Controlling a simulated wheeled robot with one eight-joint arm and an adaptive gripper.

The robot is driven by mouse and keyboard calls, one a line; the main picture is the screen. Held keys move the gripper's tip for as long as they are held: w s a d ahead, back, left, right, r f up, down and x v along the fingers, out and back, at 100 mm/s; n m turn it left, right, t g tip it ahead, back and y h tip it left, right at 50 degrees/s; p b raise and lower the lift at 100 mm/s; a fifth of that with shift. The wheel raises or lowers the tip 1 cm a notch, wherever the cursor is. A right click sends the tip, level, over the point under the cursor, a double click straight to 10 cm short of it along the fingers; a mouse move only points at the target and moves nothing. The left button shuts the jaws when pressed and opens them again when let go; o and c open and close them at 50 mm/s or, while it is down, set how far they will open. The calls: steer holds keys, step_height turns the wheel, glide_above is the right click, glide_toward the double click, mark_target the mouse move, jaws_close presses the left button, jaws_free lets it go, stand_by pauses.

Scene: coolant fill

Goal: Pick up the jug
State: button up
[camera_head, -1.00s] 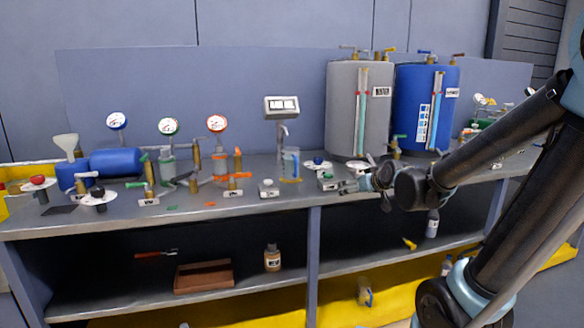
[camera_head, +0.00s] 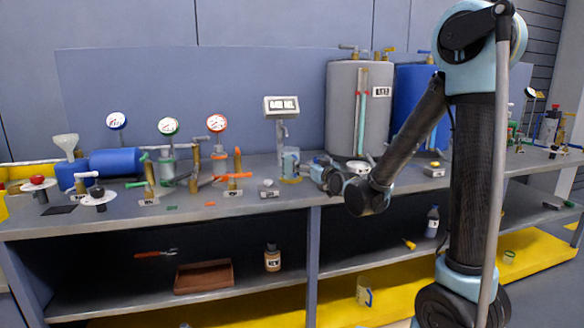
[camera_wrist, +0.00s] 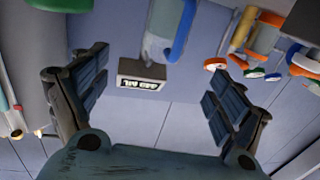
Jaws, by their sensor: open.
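The clear jug (camera_head: 290,165) stands on the steel bench under the dispenser spout, below the small display. In the wrist view the jug (camera_wrist: 158,38) has a blue handle and shows at the top middle, beyond the gap between my fingers and partly cut off by the frame. My gripper (camera_head: 312,168) is at bench height just right of the jug in the head view. In the wrist view my gripper (camera_wrist: 158,62) is open, with its two fingers wide apart and nothing between them. I cannot tell whether a fingertip touches the jug.
The display (camera_head: 281,106) stands on a post behind the jug. A grey tank (camera_head: 345,110) and a blue tank (camera_head: 412,100) stand to the right. Valves and gauges (camera_head: 217,123) crowd the bench to the left. Another clear container (camera_head: 363,290) sits on the yellow platform below.

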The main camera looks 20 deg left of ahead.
mark_target(292, 152)
steer(key=shift+r+x, duration=0.2)
steer(key=shift+x, duration=3.45)
steer(key=shift+r+x, duration=0.2)
steer(key=shift+x, duration=3.45)
steer(key=shift+s, duration=0.1)
jaws_close()
steer(key=shift+r, duration=0.1)
